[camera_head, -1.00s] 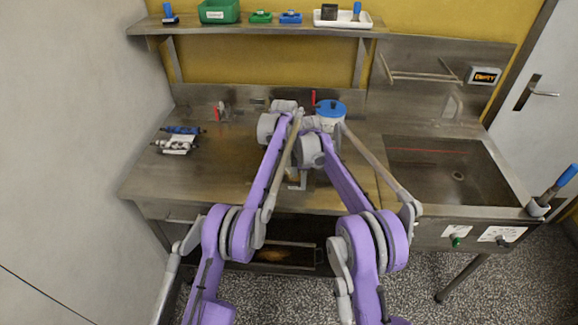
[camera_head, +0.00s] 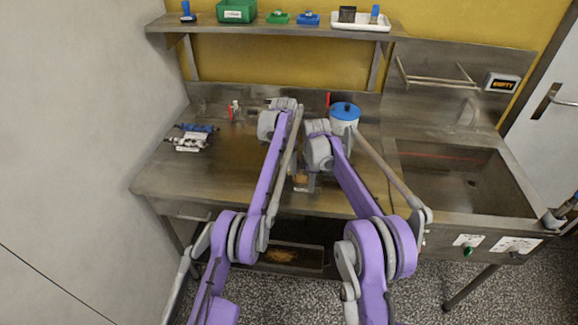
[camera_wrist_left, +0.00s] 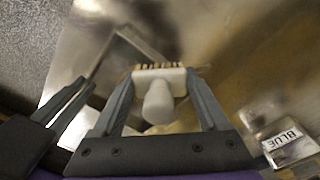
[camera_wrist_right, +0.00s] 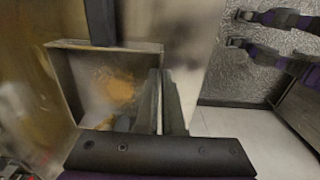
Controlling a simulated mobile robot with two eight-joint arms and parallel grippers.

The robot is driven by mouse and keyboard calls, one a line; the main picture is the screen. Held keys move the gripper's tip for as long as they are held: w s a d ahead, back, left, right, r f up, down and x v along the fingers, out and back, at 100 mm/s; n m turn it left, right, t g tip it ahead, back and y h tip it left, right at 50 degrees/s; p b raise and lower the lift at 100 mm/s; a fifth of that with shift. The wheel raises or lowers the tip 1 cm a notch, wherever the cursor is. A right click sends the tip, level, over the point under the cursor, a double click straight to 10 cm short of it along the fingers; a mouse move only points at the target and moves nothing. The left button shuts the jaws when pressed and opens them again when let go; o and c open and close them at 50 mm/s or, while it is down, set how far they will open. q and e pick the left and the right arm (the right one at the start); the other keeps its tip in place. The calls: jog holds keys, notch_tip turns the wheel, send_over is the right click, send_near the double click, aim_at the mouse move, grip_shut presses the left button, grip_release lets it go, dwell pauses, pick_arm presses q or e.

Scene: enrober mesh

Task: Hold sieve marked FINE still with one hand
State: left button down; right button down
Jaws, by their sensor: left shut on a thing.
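A square metal sieve-like frame (camera_wrist_right: 105,45) with orange-brown powder inside fills the left of the right wrist view. No FINE mark can be read on it. In the head view an orange patch and a grey frame (camera_head: 303,188) show between my arms near the worktop's front. My right gripper (camera_wrist_right: 161,75) is at the frame's right wall, its fingers close together with a thin gap; whether they grip the wall is unclear. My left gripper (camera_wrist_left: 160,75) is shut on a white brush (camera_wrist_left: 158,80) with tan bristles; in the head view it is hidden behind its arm.
A white pot with a blue lid (camera_head: 345,111) stands at the back. Rollers (camera_head: 190,140) lie at the left of the worktop, and the sink (camera_head: 465,180) is at right. A BLUE label (camera_wrist_left: 288,140) shows in the left wrist view. The shelf (camera_head: 275,27) holds several small items.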

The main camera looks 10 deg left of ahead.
aim_at(237, 181)
pick_arm(q)
jog(key=shift+w+d, duration=0.1)
jog(key=shift+d, duration=0.05)
jog(key=shift+a, duration=0.4)
jog(key=shift+a+r, duration=0.15)
jog(key=shift+a, duration=1.45)
jog(key=shift+a+r, duration=0.1)
jog(key=shift+a, duration=1.5)
jog(key=s+a+r+n, duration=0.3)
jog(key=a+n, duration=0.1)
jog(key=a, duration=0.1)
jog(key=s+a+r+n, duration=0.2)
jog(key=a+r+n, duration=0.1)
jog(key=a+n, duration=0.25)
jog(key=shift+m, duration=0.25)
jog(key=f, duration=1)
jog(key=shift+a, duration=0.25)
jog(key=shift+f, duration=0.1)
